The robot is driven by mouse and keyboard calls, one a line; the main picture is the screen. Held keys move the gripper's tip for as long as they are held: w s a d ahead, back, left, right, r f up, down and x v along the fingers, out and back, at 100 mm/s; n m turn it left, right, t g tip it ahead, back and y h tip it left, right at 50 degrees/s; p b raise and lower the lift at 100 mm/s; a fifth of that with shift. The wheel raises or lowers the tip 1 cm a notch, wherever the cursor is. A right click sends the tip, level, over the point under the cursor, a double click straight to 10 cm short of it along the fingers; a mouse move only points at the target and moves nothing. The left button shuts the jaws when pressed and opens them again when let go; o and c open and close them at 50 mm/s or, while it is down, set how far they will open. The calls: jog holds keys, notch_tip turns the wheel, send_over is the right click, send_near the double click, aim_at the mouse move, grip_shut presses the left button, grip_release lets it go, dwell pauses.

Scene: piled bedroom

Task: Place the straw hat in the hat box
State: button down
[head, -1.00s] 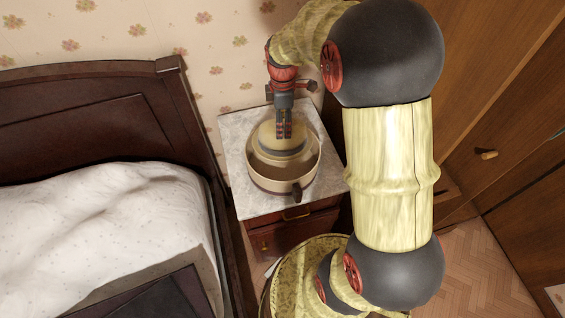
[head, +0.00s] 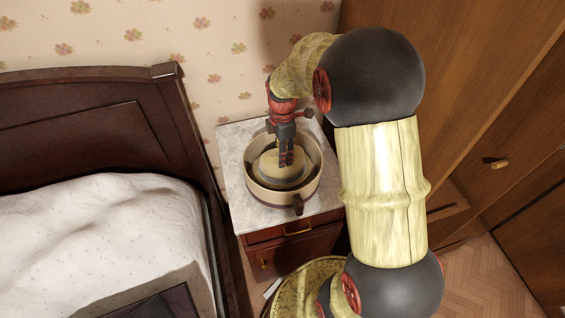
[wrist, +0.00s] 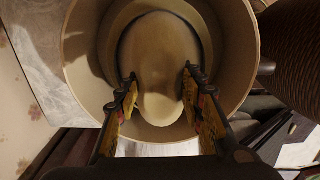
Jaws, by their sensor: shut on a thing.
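The straw hat (head: 281,167) is pale with a dark band and lies level within the rim of the round hat box (head: 256,188) on the nightstand. In the wrist view the hat (wrist: 158,60) fills the middle, inside the box's round wall (wrist: 243,60). My gripper (head: 286,163) points down into the box, its fingers shut on the hat's crown. The wrist view shows one finger on each side of the crown. Whether the hat's brim touches the box floor cannot be told.
The marble-topped nightstand (head: 234,150) has a narrow bare border around the box. The bed (head: 110,230) stands close at left, and a wooden wardrobe (head: 470,110) stands at right. The papered wall (head: 130,55) is behind.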

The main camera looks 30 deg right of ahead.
notch_tip(320, 180, down, 4)
jog(key=shift+f+b, duration=0.1)
jog(key=shift+b, duration=0.35)
jog(key=c, duration=1.2)
grip_release()
jog(key=shift+f, duration=0.1)
jog(key=shift+o, duration=0.3)
